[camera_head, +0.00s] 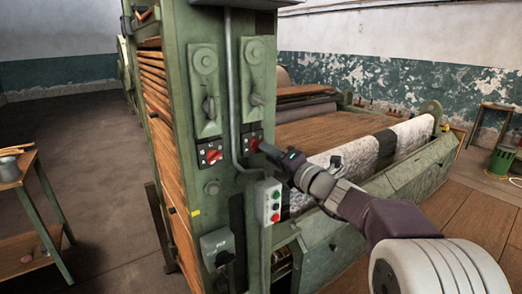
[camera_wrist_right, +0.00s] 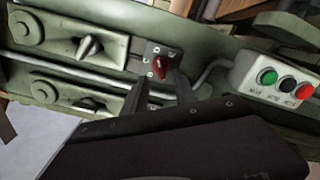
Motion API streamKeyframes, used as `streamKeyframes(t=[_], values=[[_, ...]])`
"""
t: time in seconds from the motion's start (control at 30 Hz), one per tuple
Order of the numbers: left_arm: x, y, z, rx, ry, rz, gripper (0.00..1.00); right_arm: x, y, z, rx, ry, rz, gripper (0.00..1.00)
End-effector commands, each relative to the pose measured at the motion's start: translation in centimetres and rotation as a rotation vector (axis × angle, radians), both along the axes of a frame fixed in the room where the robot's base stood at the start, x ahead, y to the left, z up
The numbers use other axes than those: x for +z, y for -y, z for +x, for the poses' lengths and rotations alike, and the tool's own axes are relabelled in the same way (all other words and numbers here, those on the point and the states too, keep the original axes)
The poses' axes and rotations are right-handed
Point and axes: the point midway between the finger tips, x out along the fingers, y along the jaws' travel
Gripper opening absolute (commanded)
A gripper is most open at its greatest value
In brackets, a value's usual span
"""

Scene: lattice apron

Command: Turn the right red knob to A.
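The right red knob (camera_head: 254,143) sits on a small dark plate on the green machine post, below the right lever plate. My right gripper (camera_head: 272,152) is just in front of and to the right of the knob. In the wrist view its two dark fingers (camera_wrist_right: 160,84) are apart, with the knob beyond the gap and nothing held. Contact with the knob is not visible. The left red knob (camera_head: 213,155) is on the other plate. My left gripper is out of view.
A button box (camera_head: 268,202) with green and red buttons is just below my gripper. A grey conduit (camera_head: 232,90) runs between the two lever plates. The machine's roller bed (camera_head: 330,130) lies to the right. A small table (camera_head: 30,175) stands at the left.

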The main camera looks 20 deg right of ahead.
Motion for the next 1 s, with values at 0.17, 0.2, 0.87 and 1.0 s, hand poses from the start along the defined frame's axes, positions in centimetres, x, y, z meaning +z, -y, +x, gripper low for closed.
streamKeyframes(t=[0.17, 0.2, 0.87, 1.0], values=[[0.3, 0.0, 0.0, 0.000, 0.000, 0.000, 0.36, 0.0, -1.3, 3.2, 0.002, -0.001, 0.000, 0.34], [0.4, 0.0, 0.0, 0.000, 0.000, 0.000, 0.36, 0.0, -1.4, 3.7, 0.001, -0.002, -0.001, 0.34], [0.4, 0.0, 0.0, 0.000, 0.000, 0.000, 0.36, -0.1, -1.7, 4.8, -0.001, -0.001, -0.002, 0.00], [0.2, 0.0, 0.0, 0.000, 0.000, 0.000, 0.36, -0.1, -1.7, 4.8, -0.001, 0.002, -0.012, 0.00]])
